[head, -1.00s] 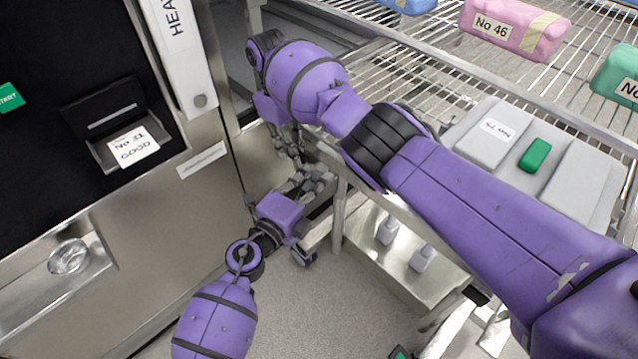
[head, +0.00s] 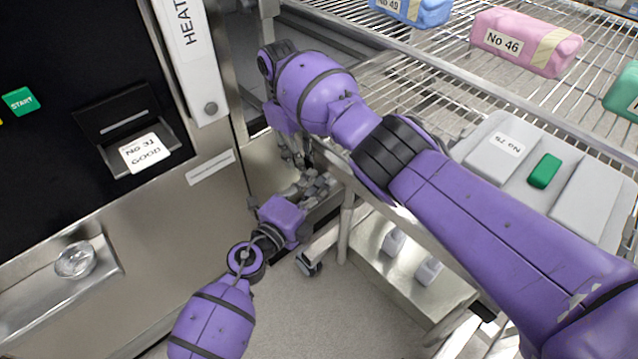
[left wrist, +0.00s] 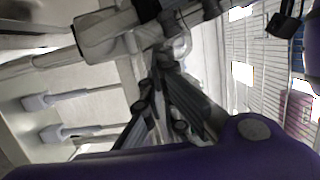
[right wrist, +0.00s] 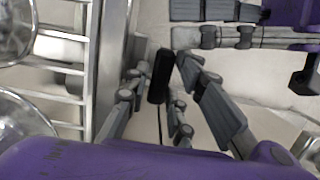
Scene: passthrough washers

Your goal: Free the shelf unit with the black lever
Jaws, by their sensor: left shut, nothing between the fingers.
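The shelf unit (head: 455,70) is a metal wire rack on the right in the head view. It stands against the steel machine front. The black lever (right wrist: 160,76) shows in the right wrist view as a short black cylinder. My right gripper (right wrist: 158,92) has its fingers apart on either side of it; I cannot tell whether they touch it. In the head view the right gripper (head: 292,148) points down at the rack's corner. My left gripper (head: 318,187) is just below it, beside the rack frame. Its fingers (left wrist: 163,75) are shut and empty in the left wrist view.
The machine has a black panel with a green START button (head: 18,102). Pink bag No 46 (head: 527,42) and a blue bag (head: 415,10) lie on the rack. Open floor (head: 310,315) lies in front.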

